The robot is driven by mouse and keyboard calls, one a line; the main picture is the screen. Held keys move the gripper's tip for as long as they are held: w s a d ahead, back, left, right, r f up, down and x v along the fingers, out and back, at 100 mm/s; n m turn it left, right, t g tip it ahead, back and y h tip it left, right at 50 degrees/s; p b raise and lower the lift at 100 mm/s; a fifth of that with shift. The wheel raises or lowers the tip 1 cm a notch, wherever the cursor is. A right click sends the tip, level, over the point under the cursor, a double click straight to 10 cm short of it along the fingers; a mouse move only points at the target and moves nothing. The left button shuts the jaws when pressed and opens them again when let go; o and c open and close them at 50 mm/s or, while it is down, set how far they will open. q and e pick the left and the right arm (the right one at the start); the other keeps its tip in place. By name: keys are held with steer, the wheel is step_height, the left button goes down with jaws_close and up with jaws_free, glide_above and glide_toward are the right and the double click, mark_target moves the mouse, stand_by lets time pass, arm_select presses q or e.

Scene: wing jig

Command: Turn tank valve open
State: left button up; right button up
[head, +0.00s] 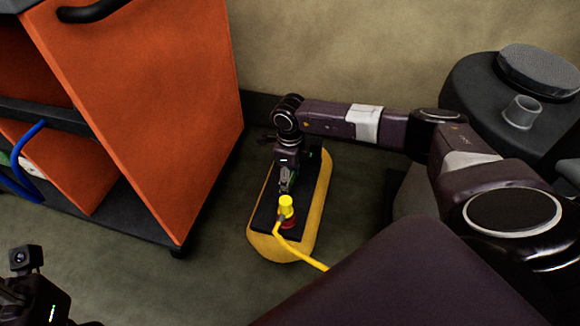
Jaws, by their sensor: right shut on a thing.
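A yellow tank (318,205) with a black top plate lies on the floor, in the middle of the head view. A yellow hose fitting (286,206) stands near its front end, beside a red part (290,223). My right gripper (286,188) reaches down over the plate, right behind the fitting. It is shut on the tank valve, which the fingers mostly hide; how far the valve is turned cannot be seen. My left gripper (36,297) shows only in part at the bottom left corner, and its fingers cannot be made out.
An orange-sided cart (160,120) with dark shelves stands to the left of the tank. A yellow hose (300,256) runs from the fitting to the lower right, under my arm. A dark round container (475,85) stands at the right by the wall. Floor is clear between cart and tank.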

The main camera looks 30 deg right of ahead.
steer(key=shift+n, duration=0.4)
steer(key=o, duration=1.2)
steer(key=shift+c, duration=0.2)
step_height(320, 180, up, 12)
